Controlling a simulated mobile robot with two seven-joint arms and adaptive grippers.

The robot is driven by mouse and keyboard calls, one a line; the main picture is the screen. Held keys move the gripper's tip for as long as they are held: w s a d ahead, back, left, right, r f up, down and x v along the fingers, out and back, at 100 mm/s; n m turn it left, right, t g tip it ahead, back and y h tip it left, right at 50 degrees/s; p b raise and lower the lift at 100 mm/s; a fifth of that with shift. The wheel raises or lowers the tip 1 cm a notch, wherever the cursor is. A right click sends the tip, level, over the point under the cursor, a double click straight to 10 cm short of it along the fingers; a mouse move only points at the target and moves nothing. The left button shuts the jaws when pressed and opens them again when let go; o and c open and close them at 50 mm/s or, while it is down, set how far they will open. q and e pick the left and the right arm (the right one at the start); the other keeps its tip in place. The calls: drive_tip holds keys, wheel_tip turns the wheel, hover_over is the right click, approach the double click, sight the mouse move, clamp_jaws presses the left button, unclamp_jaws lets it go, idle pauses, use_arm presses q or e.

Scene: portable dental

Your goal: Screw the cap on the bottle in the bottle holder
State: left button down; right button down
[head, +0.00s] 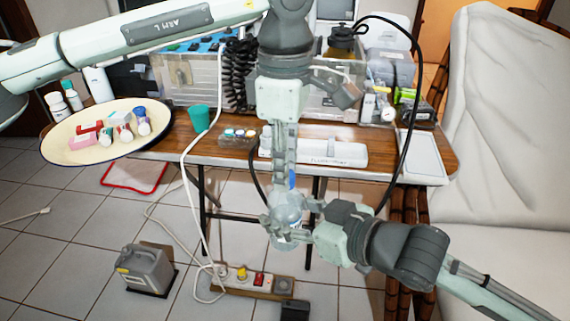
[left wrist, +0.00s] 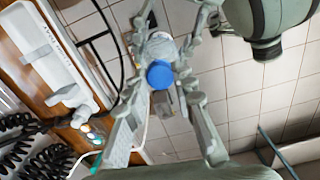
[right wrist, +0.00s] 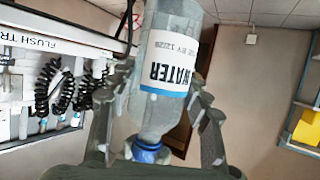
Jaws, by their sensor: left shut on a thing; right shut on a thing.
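The clear water bottle (head: 286,207) is in front of the table, above the floor. My right gripper (head: 287,228) reaches in from the right and is shut on it. In the right wrist view the bottle (right wrist: 172,62) has a white and blue "WATER" label and lies between my fingers. The blue cap (right wrist: 147,153) is at its neck; I cannot tell how tightly it sits. My left gripper (head: 288,188) points down from above and is shut on the cap. In the left wrist view the cap (left wrist: 160,75) is seen from its top, between the fingers. I cannot make out the bottle holder.
The table (head: 215,154) carries a white tray (head: 335,152), a green cup (head: 199,117) and equipment boxes. A round tray (head: 62,154) with small containers is at left. A white cable hangs to a power strip (head: 250,281). A grey canister (head: 147,267) stands on the floor.

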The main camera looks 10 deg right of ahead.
use_arm(q)
drive_tip(key=m, duration=1.2)
drive_tip(key=c, duration=1.3)
unclamp_jaws()
drive_tip(key=shift+o, duration=0.2)
drive_tip(key=shift+r, duration=2.25)
drive_tip(key=shift+c, duration=0.3)
